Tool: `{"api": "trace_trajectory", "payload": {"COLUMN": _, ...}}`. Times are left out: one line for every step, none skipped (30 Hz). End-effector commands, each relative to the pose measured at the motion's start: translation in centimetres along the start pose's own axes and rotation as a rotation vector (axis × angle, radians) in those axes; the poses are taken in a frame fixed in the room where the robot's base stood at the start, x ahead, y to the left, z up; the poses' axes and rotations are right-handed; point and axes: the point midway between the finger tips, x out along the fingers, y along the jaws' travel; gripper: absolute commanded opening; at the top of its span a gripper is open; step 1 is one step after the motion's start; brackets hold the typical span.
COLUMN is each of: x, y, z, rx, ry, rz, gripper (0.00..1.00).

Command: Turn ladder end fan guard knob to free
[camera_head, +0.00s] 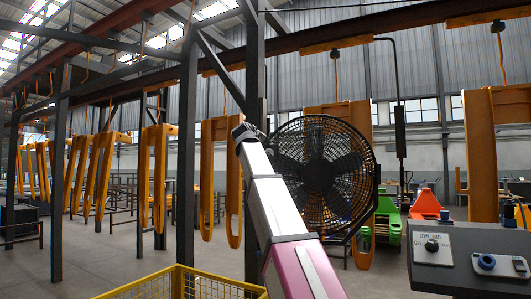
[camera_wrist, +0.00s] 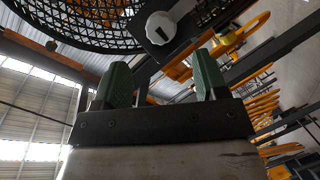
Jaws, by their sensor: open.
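The knob (camera_wrist: 161,27) is a round white dial with a dark pointer mark, set on a dark plate beside the black mesh fan guard (camera_wrist: 70,22) in the wrist view. My gripper (camera_wrist: 160,62) is open, with two green fingers spread apart and nothing between them. The knob lies beyond the fingertips, roughly in line with the gap, and looks apart from them. In the head view the fan (camera_head: 322,168) stands right of my raised arm. I cannot make out the knob or my fingers there.
A grey control box (camera_head: 470,278) with a black knob (camera_head: 432,245) and a blue-ringed knob (camera_head: 487,262) is at the lower right. Dark steel posts (camera_head: 187,150) stand left of the fan. Orange hanging frames (camera_head: 153,175) line the hall. A yellow wire basket (camera_head: 180,284) is low in front.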

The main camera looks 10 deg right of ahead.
Motion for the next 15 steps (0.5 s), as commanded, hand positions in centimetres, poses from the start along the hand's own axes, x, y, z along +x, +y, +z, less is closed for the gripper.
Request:
{"api": "trace_trajectory", "payload": {"x": -0.8, "y": 0.0, "z": 0.1, "rx": 0.000, "ry": 0.001, "rz": 0.000, "gripper": 0.66}}
{"api": "trace_trajectory", "payload": {"x": -1.1, "y": 0.0, "z": 0.1, "rx": 0.000, "ry": 0.001, "rz": 0.000, "gripper": 0.66}}
{"api": "trace_trajectory", "payload": {"x": -1.5, "y": 0.0, "z": 0.0, "rx": 0.000, "ry": 0.001, "rz": 0.000, "gripper": 0.66}}
{"api": "trace_trajectory", "payload": {"x": -1.7, "y": 0.0, "z": 0.0, "rx": 0.000, "ry": 0.000, "rz": 0.000, "gripper": 0.66}}
{"api": "trace_trajectory", "payload": {"x": -1.9, "y": 0.0, "z": 0.0, "rx": -0.001, "ry": 0.000, "rz": 0.000, "gripper": 0.66}}
{"api": "trace_trajectory", "payload": {"x": -2.1, "y": 0.0, "z": 0.0, "rx": -0.001, "ry": 0.000, "rz": 0.000, "gripper": 0.66}}
{"api": "trace_trajectory", "payload": {"x": -2.2, "y": 0.0, "z": 0.0, "rx": -0.001, "ry": 0.000, "rz": 0.000, "gripper": 0.66}}
{"api": "trace_trajectory", "payload": {"x": -2.2, "y": 0.0, "z": 0.0, "rx": -0.001, "ry": 0.000, "rz": 0.000, "gripper": 0.66}}
{"api": "trace_trajectory", "payload": {"x": -2.3, "y": 0.0, "z": 0.0, "rx": -0.001, "ry": -0.001, "rz": 0.000, "gripper": 0.66}}
{"api": "trace_trajectory", "payload": {"x": -2.3, "y": 0.0, "z": 0.0, "rx": -0.001, "ry": -0.001, "rz": 0.000, "gripper": 0.66}}
{"api": "trace_trajectory", "payload": {"x": -2.3, "y": 0.0, "z": 0.0, "rx": -0.001, "ry": -0.001, "rz": 0.000, "gripper": 0.66}}
{"api": "trace_trajectory", "payload": {"x": -2.3, "y": 0.0, "z": 0.0, "rx": -0.001, "ry": -0.001, "rz": 0.000, "gripper": 0.66}}
{"api": "trace_trajectory", "payload": {"x": -2.3, "y": 0.0, "z": 0.0, "rx": -0.001, "ry": -0.001, "rz": 0.000, "gripper": 0.66}}
{"api": "trace_trajectory", "payload": {"x": -2.3, "y": 0.0, "z": 0.0, "rx": -0.001, "ry": -0.001, "rz": 0.000, "gripper": 0.66}}
{"api": "trace_trajectory", "payload": {"x": -2.3, "y": 0.0, "z": 0.0, "rx": -0.001, "ry": -0.001, "rz": 0.000, "gripper": 0.66}}
